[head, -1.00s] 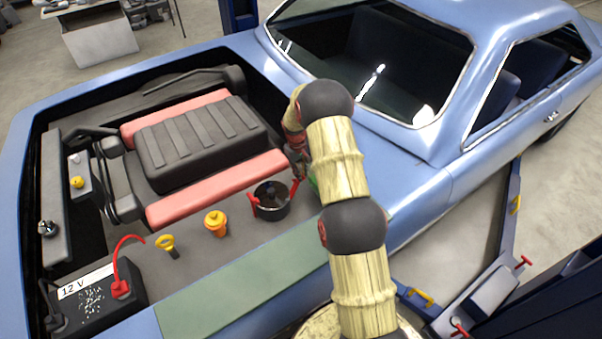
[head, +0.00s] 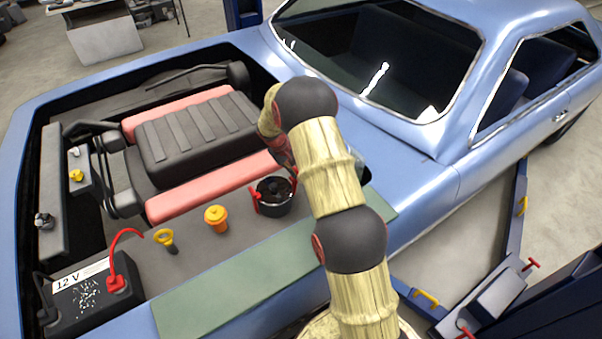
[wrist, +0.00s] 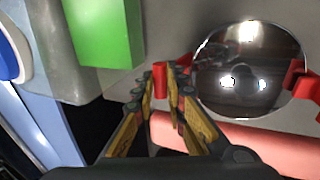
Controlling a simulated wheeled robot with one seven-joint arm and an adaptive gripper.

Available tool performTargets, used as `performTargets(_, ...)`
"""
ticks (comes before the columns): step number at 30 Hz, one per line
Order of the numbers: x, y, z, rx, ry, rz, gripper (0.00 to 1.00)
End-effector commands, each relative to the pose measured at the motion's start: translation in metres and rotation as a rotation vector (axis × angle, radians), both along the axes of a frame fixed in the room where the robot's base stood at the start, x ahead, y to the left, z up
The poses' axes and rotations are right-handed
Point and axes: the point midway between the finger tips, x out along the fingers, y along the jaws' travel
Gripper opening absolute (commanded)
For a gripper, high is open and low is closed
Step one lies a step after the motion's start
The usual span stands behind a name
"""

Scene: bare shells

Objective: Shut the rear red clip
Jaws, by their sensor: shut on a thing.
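The round canister (head: 275,197) stands in the engine bay, with a dark top in the head view and a shiny round top (wrist: 250,70) in the wrist view. Its front red clip (head: 254,200) is on the left side in the head view; it shows at the right in the wrist view (wrist: 299,77). The rear red clip (wrist: 160,80) stands out from the canister's other side, between my fingertips. My gripper (wrist: 161,82) is shut on this clip. In the head view my arm hides most of the gripper and part of the clip.
A green block (wrist: 105,30) is close to the gripper in the wrist view. A salmon-red bar (head: 215,187) runs beside the canister. An orange cap (head: 216,219), a yellow-ringed dipstick (head: 165,238) and a 12 V battery (head: 90,290) stand to the left.

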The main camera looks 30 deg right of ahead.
Motion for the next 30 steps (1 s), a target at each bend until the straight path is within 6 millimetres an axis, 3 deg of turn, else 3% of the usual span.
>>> performTargets(12, -0.001, 0.027, -0.001, 0.005, 0.002, -0.002, 0.00)
performTargets(27, -0.002, 0.034, -0.003, 0.010, 0.005, -0.002, 0.00)
performTargets(28, -0.002, 0.034, -0.004, 0.010, 0.005, -0.002, 0.14)
performTargets(30, -0.002, 0.034, -0.004, 0.010, 0.005, -0.001, 0.18)
